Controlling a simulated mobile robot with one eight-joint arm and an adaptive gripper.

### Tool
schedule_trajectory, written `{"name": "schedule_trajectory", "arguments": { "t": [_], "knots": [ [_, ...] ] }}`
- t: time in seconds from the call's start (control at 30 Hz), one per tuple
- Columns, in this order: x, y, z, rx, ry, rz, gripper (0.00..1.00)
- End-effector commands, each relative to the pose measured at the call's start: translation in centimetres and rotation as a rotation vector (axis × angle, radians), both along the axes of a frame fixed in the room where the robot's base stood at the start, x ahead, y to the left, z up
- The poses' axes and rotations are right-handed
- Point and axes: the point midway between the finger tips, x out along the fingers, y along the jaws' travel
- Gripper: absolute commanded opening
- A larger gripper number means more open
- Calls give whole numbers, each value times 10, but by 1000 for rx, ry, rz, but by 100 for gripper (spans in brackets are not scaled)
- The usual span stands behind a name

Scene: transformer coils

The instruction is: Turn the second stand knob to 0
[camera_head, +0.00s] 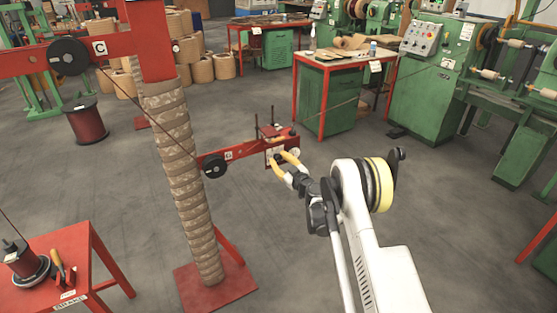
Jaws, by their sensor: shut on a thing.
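A red stand (160,45) rises at the left, with a post wrapped in tan cloth. Its upper red arm carries a black round knob (69,56) beside a plate that reads C. A lower red arm (245,150) reaches right from the post, with a black knob (213,166) near the post and a small lettered plate. My gripper (278,156), with yellow fingers, is at the far end of this lower arm. It is shut on a small knob there, mostly hidden by the fingers. The knob's setting is too small to read.
A red table (75,258) with a spool and tool stands at front left. A red-framed worktable (345,62) and green machines (435,85) stand behind at right. Tan coils (200,68) are stacked behind the stand. The grey floor around my arm is clear.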

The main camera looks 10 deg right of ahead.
Motion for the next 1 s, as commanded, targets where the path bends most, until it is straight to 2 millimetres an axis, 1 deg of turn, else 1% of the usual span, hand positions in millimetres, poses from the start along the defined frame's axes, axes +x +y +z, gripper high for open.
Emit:
{"name": "schedule_trajectory", "arguments": {
  "t": [0.07,0.1,0.43,0.57,0.67,1.0],
  "knots": [
    [0,0,0,0,0,0,0],
    [0,0,0,0,0,0,37],
    [0,0,0,11,3,-1,38],
    [0,0,0,84,27,-1,38],
    [0,0,0,197,64,-1,38],
    [-1,3,0,712,231,0,38]
  ]
}}
